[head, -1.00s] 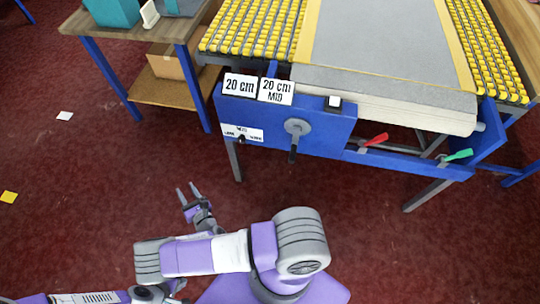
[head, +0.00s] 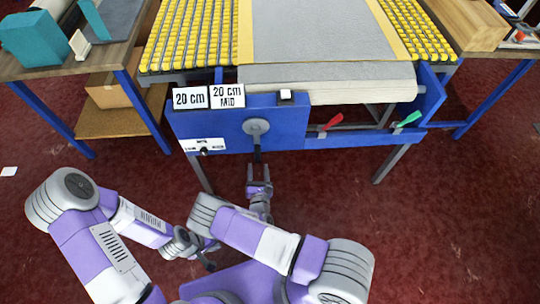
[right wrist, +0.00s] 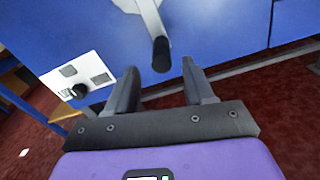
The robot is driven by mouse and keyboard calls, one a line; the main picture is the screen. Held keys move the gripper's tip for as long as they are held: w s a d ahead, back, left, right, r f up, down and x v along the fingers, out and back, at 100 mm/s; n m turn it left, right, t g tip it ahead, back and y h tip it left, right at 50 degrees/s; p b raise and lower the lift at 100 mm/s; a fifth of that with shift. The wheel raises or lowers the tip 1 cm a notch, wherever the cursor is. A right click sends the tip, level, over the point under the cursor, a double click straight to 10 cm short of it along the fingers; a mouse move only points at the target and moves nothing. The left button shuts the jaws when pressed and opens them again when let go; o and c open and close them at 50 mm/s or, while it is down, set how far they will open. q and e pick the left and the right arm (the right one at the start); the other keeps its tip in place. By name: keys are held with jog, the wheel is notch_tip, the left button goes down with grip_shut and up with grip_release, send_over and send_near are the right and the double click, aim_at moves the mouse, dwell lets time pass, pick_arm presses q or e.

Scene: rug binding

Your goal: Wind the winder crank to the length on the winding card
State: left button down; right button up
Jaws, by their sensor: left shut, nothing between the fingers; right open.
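The winder crank (head: 256,128) is a grey disc and arm on the blue front panel, with its black handle hanging straight down. In the right wrist view the black handle (right wrist: 161,55) lies just ahead of the fingertips, roughly in line with the gap. My right gripper (head: 260,172) is open and empty, below the handle; its fingers also show in the right wrist view (right wrist: 158,75). My left gripper (head: 211,265) is shut and empty, low in front of my body. White cards reading "20 cm" (head: 190,97) and "20 cm MID" (head: 228,95) stand on the panel's top edge.
A small dial on a white plate (head: 203,146) is left of the crank. Red (head: 332,122) and green (head: 408,118) levers sit to the right. Grey rug material (head: 320,32) lies on the yellow-roller table. A side table (head: 100,62) stands at left.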

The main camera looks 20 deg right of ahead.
aim_at(258, 162)
jog(key=b+x, duration=0.1)
jog(key=x, duration=0.4)
jog(key=shift+w+d+b, duration=0.1)
jog(key=shift+w+b, duration=0.05)
jog(key=shift+b, duration=0.2)
jog(key=shift+w+d, duration=0.25)
jog(key=shift+w, duration=0.45)
grip_shut()
